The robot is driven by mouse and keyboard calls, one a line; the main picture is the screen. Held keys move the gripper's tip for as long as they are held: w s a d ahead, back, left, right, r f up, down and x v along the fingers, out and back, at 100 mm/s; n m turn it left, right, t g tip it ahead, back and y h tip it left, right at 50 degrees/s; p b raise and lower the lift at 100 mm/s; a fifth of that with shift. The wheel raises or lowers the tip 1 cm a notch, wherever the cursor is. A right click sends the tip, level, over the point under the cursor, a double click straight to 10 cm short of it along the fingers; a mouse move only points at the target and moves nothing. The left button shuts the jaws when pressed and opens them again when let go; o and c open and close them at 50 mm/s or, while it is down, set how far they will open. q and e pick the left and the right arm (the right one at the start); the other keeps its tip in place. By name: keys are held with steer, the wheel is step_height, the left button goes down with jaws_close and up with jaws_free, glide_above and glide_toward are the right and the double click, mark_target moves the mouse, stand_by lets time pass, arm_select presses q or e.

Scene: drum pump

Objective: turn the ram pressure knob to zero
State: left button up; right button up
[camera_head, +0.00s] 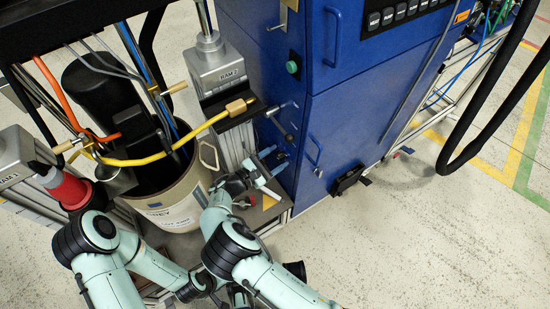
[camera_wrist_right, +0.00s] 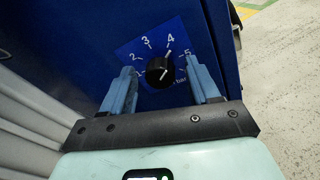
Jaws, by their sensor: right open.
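The ram pressure knob (camera_wrist_right: 160,70) is black and round, on a blue dial plate with white numbers and the word bar in the right wrist view. A white mark runs across it toward the upper right, close to the 4. My right gripper (camera_wrist_right: 162,76) is open. Its blue fingers stand to the left and right of the knob; whether they touch it is unclear. In the head view the right gripper (camera_head: 274,160) is at the left face of the blue cabinet (camera_head: 345,120), and the knob cannot be made out. My left gripper is not visible.
Left of the right gripper stands a drum (camera_head: 170,205) with a yellow hose (camera_head: 165,157) above it. The RAM 2 column (camera_head: 215,75) rises behind. A green button (camera_head: 291,67) and a small handle (camera_head: 280,107) are on the cabinet. The floor at right is open.

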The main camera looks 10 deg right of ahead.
steer(key=v, duration=1.3)
steer(key=shift+a, duration=0.25)
steer(key=shift+s+f, duration=0.1)
